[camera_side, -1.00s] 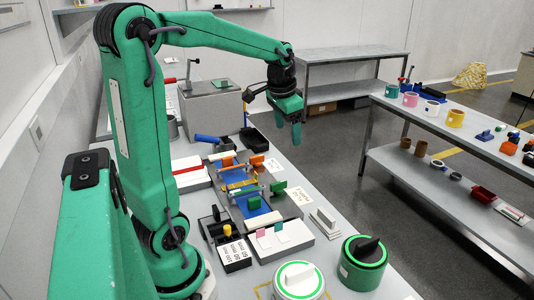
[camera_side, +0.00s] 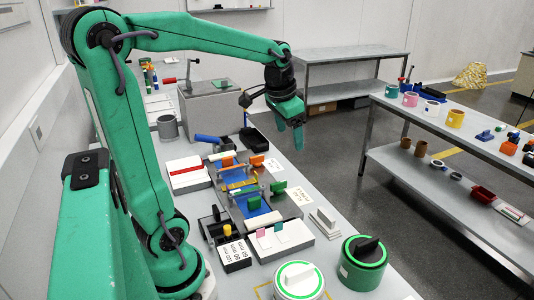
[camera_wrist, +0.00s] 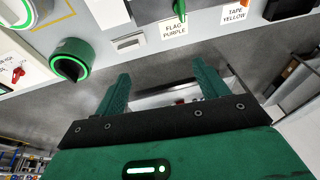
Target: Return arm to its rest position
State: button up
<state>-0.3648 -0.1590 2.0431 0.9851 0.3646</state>
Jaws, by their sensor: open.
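My gripper (camera_side: 290,134) is green and hangs at the end of my raised arm, above the far right edge of the workbench in the side view. Its fingers point down, with nothing between them. In the wrist view my gripper (camera_wrist: 160,84) shows its two green fingers spread apart and empty. My arm is bent over the bench and touches no object that I can see.
The grey bench (camera_side: 330,200) holds a fixture (camera_side: 252,205) with coloured blocks and green round dials (camera_side: 363,262) at its front. A grey box (camera_side: 212,105) stands behind. A second bench (camera_side: 470,145) with cups is at right, across open floor.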

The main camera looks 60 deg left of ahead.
jog(key=s+d+f+t+h, duration=0.1)
jog(key=s+d+t, duration=0.1)
jog(key=s+d, duration=0.9)
jog(key=shift+s+d+t, duration=0.2)
jog(key=shift+d+t, duration=0.1)
jog(key=shift+d, duration=0.65)
